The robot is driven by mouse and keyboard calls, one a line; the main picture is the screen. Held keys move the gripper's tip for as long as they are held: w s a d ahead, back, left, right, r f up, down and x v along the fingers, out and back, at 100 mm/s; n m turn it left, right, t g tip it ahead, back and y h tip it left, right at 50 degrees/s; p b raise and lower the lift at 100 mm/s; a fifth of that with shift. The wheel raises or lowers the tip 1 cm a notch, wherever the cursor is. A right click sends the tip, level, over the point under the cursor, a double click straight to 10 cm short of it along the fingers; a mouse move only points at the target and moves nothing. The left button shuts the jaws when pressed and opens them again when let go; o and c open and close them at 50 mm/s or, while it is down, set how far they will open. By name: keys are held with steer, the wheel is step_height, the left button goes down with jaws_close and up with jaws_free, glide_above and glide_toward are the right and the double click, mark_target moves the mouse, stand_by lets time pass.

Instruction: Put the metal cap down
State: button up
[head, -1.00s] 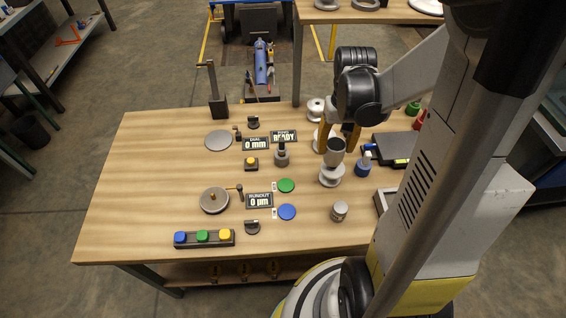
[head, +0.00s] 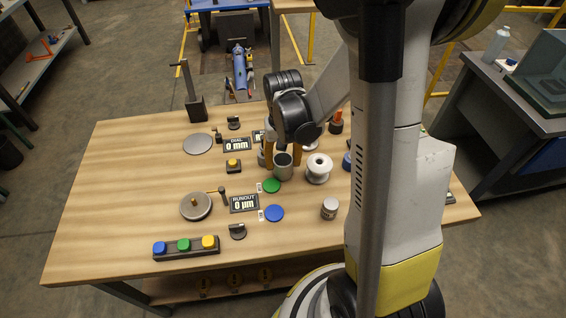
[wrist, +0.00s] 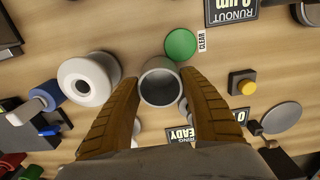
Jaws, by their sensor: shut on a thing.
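The metal cap (head: 283,169) is a grey hollow cylinder, upright with its open end up. My gripper (head: 283,158) points down and is shut on it, a finger on each side. In the wrist view the cap (wrist: 160,86) sits between the tan fingers of my gripper (wrist: 160,80), and I see into its dark inside. It is just behind the green disc (head: 271,185) and left of the white spool-shaped insulator (head: 319,169), apart from it. I cannot tell whether its bottom touches the table.
The wooden table (head: 120,190) carries a blue disc (head: 274,213), a small grey can (head: 329,208), a runout display (head: 244,203) and a yellow button (head: 233,166). Other small parts crowd behind my gripper. The table's left side is clear.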

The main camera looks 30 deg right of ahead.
steer(key=shift+f, duration=0.1)
steer(key=o, duration=1.4)
steer(key=shift+c, duration=0.2)
